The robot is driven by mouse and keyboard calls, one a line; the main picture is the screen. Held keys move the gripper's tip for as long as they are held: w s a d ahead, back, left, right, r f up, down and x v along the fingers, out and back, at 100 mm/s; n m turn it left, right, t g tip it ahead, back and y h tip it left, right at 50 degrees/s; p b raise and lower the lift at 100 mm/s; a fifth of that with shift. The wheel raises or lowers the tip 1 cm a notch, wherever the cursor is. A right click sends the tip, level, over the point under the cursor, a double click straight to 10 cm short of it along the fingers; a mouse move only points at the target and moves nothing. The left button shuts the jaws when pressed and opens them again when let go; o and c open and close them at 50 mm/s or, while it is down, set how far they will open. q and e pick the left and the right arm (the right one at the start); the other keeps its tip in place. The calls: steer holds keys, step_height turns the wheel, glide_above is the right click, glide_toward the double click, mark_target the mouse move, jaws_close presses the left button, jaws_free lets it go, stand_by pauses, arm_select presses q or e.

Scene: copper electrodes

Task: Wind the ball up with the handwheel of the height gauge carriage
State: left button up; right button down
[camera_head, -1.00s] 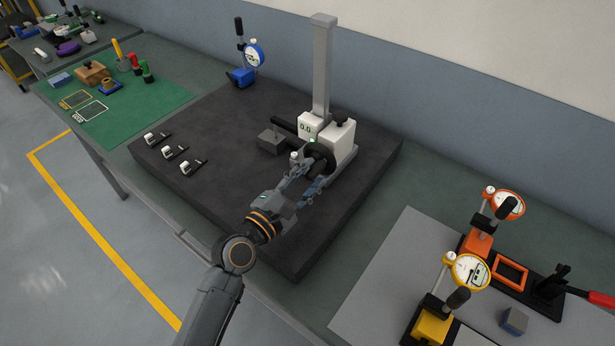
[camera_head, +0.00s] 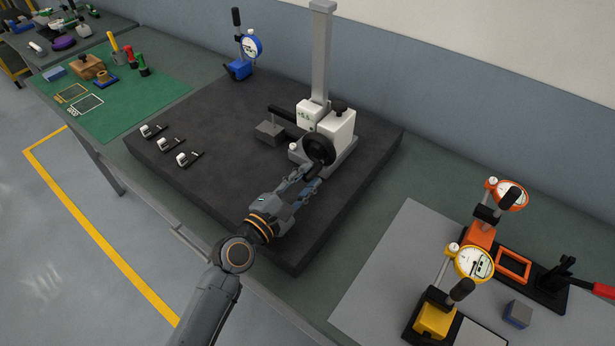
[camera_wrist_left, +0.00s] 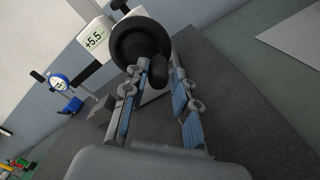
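The height gauge has a grey column (camera_head: 321,55) and a white carriage (camera_head: 338,128) low on it. Its black handwheel (camera_head: 319,148) faces my left gripper (camera_head: 311,182). The wheel's dark crank knob (camera_wrist_left: 158,70) lies between my left fingertips (camera_wrist_left: 156,78) in the left wrist view. The fingers stand apart, with visible gaps beside the knob, so the gripper looks open around it. The carriage display (camera_wrist_left: 95,42) reads +5.5. A dark probe arm (camera_head: 285,115) reaches left above a grey block (camera_head: 269,132). I cannot make out the probe ball. My right gripper is not in view.
The gauge stands on a dark slab (camera_head: 225,160). Several small clamps (camera_head: 170,145) lie at its left. A blue dial stand (camera_head: 239,68) is behind. Yellow (camera_head: 435,318) and orange (camera_head: 481,235) dial stands are at right. The slab's front is clear.

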arm_select(q)
steer(key=shift+o, duration=0.6)
steer(key=shift+r, duration=0.15)
steer(key=shift+v, duration=3)
steer(key=v, duration=1.2)
